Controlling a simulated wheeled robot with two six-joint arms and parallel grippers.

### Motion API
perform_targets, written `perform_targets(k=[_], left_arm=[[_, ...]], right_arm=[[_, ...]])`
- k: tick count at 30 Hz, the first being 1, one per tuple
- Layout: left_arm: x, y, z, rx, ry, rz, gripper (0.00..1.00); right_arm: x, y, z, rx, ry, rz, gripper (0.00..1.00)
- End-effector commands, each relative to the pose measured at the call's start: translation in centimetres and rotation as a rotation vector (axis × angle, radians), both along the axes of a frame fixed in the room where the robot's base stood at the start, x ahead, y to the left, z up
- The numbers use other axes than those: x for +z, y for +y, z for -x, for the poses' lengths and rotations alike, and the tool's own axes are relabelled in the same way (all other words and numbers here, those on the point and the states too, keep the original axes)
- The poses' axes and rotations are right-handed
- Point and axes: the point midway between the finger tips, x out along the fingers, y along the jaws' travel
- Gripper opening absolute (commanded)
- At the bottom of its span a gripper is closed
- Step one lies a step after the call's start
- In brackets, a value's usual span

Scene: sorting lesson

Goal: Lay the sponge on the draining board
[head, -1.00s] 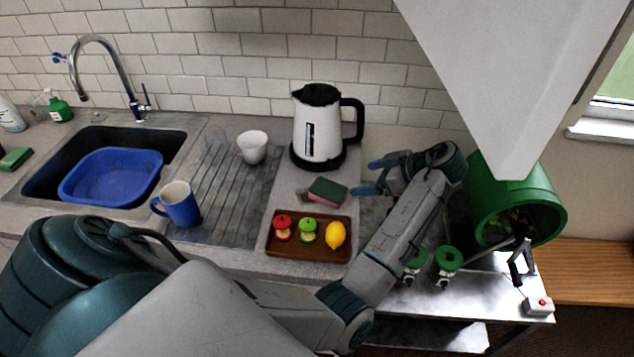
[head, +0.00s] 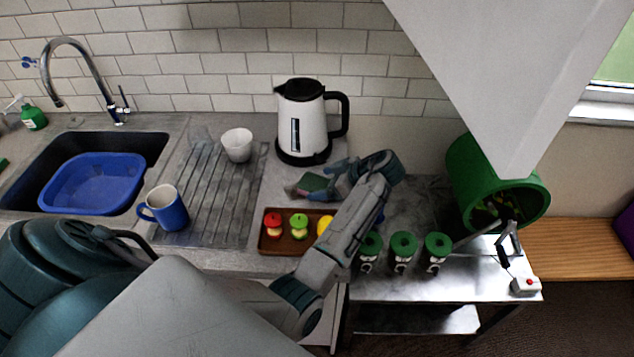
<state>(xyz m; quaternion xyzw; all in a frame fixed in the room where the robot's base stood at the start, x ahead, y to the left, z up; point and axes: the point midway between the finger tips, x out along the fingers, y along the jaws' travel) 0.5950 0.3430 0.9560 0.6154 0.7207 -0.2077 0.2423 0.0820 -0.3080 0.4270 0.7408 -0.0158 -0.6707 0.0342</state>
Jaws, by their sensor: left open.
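The sponge (head: 316,181), green on top with a pinkish side, lies on the worktop in front of the kettle, partly hidden by my gripper. My left gripper (head: 308,186) is open at the sponge, its fingers reaching in from the right around or just over it. I cannot tell whether they touch it. The grooved draining board (head: 212,205) lies to the left, between the sink and the sponge. A blue mug (head: 172,212) stands at its front left and a white cup (head: 237,145) at its back right. My right gripper is not in view.
A white kettle (head: 302,125) stands just behind the sponge. A brown tray (head: 269,246) with toy fruit lies in front, partly behind my arm. The sink holds a blue basin (head: 92,184). Green-lidded canisters (head: 403,246) and a green drum (head: 463,170) are at right. The board's middle is clear.

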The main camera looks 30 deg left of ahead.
Motion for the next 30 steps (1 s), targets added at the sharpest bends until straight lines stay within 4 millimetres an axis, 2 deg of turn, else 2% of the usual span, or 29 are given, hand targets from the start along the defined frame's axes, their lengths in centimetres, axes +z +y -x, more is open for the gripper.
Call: perform_targets(k=[1, 4, 14, 21, 30], left_arm=[[0.2, 0.6, 0.3, 0.002, 0.003, -0.003, 0.85], [-0.8, 1.7, 0.4, 0.0, 0.003, -0.003, 0.85], [-1.6, 2.2, 0.4, 0.0, 0.0, 0.0, 0.85], [-1.6, 2.1, 0.4, 0.001, -0.001, 0.0, 0.38], [-1.6, 2.1, 0.4, 0.001, -0.001, 0.0, 0.34]], right_arm=[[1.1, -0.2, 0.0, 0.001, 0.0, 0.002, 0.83], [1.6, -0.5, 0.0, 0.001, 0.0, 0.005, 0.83], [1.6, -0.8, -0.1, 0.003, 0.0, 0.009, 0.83], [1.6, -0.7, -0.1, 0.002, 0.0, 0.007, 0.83], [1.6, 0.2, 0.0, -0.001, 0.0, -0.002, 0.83]])
